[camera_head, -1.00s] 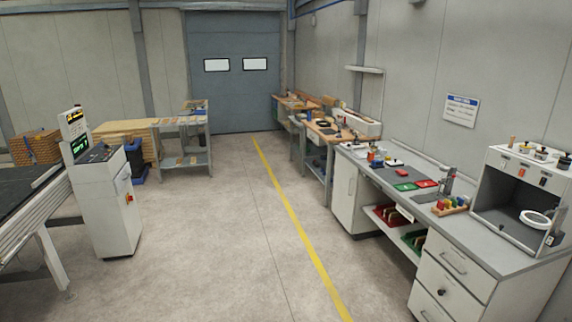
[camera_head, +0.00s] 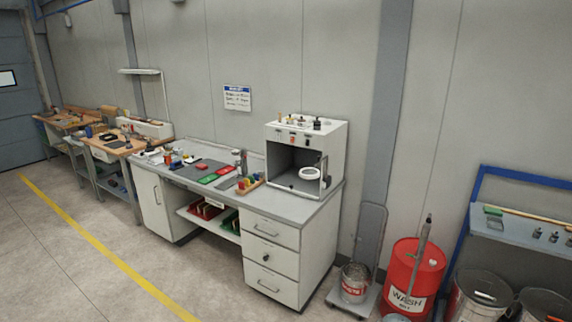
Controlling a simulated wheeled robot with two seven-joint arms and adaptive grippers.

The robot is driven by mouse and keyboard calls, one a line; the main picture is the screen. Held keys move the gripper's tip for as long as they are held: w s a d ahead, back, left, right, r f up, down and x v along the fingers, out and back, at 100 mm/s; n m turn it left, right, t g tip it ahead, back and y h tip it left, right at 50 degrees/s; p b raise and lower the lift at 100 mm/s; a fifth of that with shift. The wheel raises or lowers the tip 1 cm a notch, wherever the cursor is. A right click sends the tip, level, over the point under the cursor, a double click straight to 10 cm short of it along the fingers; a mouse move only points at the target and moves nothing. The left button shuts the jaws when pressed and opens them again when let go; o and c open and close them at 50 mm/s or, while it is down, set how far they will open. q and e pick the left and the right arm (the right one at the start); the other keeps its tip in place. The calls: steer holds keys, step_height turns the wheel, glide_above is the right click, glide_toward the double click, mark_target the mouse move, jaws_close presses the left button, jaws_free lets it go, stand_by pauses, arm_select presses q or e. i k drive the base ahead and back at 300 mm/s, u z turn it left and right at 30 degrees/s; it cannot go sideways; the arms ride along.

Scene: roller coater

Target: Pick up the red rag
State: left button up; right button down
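A small flat red piece (camera_head: 224,171), which looks like a folded rag, lies on the grey worktop (camera_head: 290,207) of the white bench. A flat green piece (camera_head: 208,179) lies just left of it, and a smaller red item (camera_head: 201,166) sits behind on a dark mat (camera_head: 187,171). At this size I cannot tell for certain which red item is the rag. Neither of my grippers is in view.
A white open-front cabinet (camera_head: 335,142) stands on the bench's right end. A red WASH drum (camera_head: 418,262), a cart with a can (camera_head: 354,283) and metal bins (camera_head: 478,300) stand right of the bench. Floor (camera_head: 80,270) in front and left is clear.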

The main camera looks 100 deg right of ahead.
mark_target(201, 166)
steer(key=z, duration=2.75)
